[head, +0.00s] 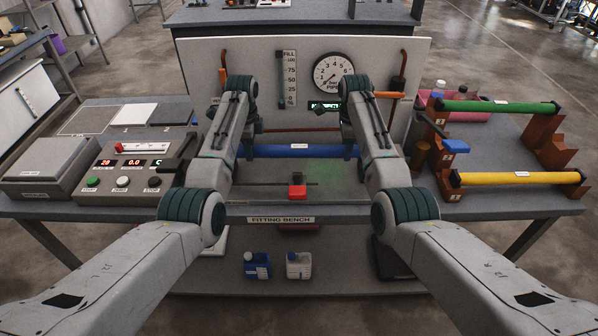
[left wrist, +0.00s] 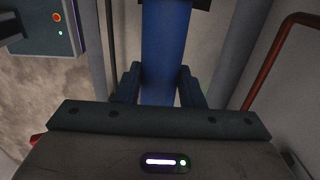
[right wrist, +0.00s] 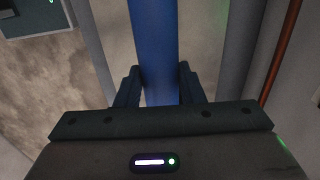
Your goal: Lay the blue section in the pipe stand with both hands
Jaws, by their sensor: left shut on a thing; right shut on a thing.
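The blue section (head: 300,151) is a long blue pipe with a small white label, lying level across the middle of the fitting bench in the head view. My left gripper (head: 247,152) is shut on it near its left part; the pipe runs between the fingers in the left wrist view (left wrist: 165,70). My right gripper (head: 350,152) is shut on it farther right, as the right wrist view (right wrist: 155,60) shows. My arms hide the pipe's ends in the head view. The brown pipe stand (head: 548,145) is at the right, holding a green pipe (head: 500,107) behind and a yellow pipe (head: 520,178) in front.
A panel with a round gauge (head: 334,75) stands behind the bench. A blue-topped part (head: 455,146) is at the stand's left side. A control box (head: 130,170) is at the left. Bare stand space lies between the green and yellow pipes.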

